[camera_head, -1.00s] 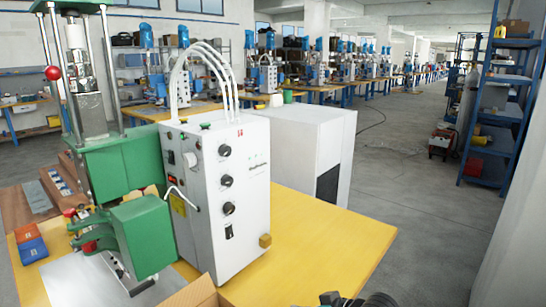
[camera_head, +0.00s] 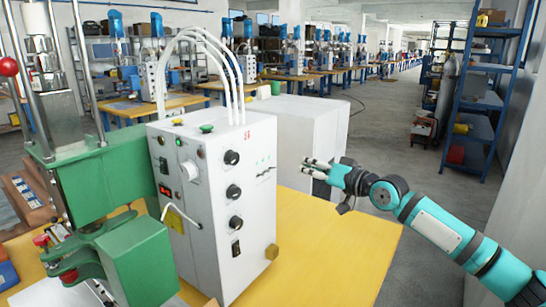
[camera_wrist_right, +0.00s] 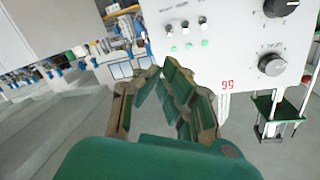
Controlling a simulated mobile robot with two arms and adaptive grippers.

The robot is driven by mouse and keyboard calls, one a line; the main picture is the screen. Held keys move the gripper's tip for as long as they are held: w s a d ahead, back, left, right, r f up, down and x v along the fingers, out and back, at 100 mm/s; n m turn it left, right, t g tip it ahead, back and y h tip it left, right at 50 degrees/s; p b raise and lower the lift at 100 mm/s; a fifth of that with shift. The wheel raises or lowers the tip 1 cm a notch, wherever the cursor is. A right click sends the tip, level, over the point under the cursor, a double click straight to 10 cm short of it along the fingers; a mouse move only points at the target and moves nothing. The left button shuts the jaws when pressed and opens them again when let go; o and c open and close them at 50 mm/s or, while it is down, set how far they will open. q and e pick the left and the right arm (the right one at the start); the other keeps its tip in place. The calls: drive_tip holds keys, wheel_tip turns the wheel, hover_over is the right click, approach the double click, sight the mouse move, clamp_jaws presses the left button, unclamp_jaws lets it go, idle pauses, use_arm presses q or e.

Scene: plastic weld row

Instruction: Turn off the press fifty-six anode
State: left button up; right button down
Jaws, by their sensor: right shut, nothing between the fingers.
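The press's white control box (camera_head: 225,200) stands on the yellow table. A red number label, upside down in the right wrist view (camera_wrist_right: 228,84), reads as 56. That view also shows three small toggle switches (camera_wrist_right: 185,26) with three lit green lamps (camera_wrist_right: 189,46) on the box face. I cannot read which one is the anode switch. My right gripper (camera_head: 309,170) is shut and empty, to the right of the box's front face and apart from it. Its fingers (camera_wrist_right: 165,85) show in the wrist view below the switches. My left gripper is out of view.
The green press (camera_head: 110,190) with metal columns stands left of the box. White hoses (camera_head: 232,75) rise from its top. A white cabinet (camera_head: 300,125) stands behind. The yellow table top (camera_head: 330,240) is bare in front of my right arm.

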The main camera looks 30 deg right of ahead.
drive_tip(key=p, duration=0.4)
approach(274, 157)
drive_tip(key=x, duration=0.5)
drive_tip(key=shift+r, duration=0.2)
drive_tip(key=shift+x, duration=0.9)
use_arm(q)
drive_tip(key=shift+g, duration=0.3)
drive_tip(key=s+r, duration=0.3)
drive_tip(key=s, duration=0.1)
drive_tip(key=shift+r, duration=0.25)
use_arm(e)
drive_tip(key=shift+f, duration=0.1)
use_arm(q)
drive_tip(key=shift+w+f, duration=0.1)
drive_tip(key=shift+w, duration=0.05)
